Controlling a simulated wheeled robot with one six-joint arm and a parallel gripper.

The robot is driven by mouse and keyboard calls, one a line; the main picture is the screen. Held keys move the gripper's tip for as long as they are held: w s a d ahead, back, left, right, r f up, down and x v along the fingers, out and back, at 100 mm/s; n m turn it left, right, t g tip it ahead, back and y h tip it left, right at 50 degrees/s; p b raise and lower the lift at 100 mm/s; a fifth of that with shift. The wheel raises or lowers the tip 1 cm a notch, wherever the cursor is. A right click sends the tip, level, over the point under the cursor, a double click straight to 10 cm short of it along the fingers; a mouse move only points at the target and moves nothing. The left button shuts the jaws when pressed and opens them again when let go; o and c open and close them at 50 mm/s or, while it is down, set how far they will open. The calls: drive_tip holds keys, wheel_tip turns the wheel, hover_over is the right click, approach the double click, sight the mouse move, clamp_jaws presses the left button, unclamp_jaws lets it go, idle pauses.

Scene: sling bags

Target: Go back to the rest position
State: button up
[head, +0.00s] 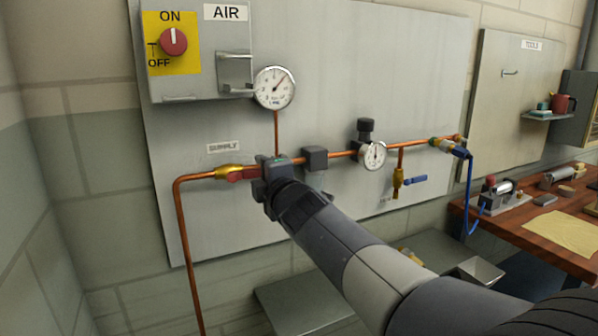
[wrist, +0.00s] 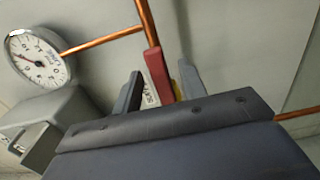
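My gripper (head: 268,172) is at the wall panel, at the left part of the copper air pipe. In the head view it covers part of the supply valve, whose red handle (head: 242,174) shows just left of it, lying along the pipe. In the wrist view my gripper's two dark fingers (wrist: 160,88) stand apart, one on each side of the red handle (wrist: 157,72). A gap with part of a label shows between the left finger and the handle, so the gripper looks open. The handle's lower end is hidden behind the gripper body.
A second gauge (head: 373,155) and a blue-handled valve (head: 414,181) are farther right. A wooden bench (head: 520,232) stands at the right.

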drive_tip(key=shift+w+a, duration=0.3)
drive_tip(key=shift+w, duration=0.35)
drive_tip(key=shift+s, duration=0.15)
drive_tip(key=v, duration=1)
drive_tip(key=x, duration=1)
drive_tip(key=shift+f+m, duration=0.55)
drive_tip(key=shift+m, duration=0.45)
